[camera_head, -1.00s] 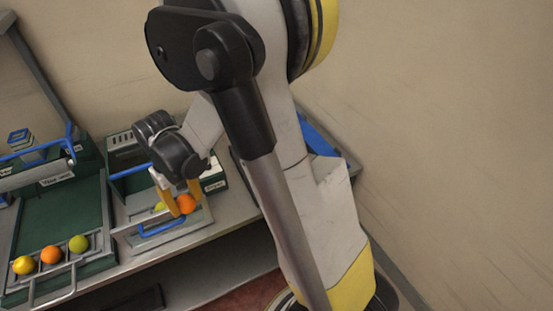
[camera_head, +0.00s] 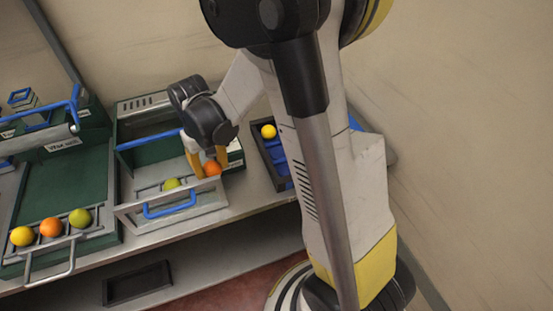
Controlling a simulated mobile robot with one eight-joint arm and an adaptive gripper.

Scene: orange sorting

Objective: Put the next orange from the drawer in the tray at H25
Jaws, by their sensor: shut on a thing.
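My gripper (camera_head: 207,162) has yellow fingers and is shut on an orange (camera_head: 212,169). It holds the orange at the right side of an open grey drawer (camera_head: 205,199) with a blue handle. A yellow-green fruit (camera_head: 171,184) is in the drawer, left of the held orange. A dark tray with blue inside (camera_head: 280,170) is on the bench to the right, with a yellow fruit (camera_head: 268,131) at its far end. My arm hides part of this tray. No H25 label is readable.
A green sloped stand (camera_head: 65,182) on the left has a yellow fruit (camera_head: 22,236), an orange (camera_head: 51,227) and a yellow-green fruit (camera_head: 80,218) at its front edge. A dark empty bin (camera_head: 138,283) is below the bench. A wall is behind.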

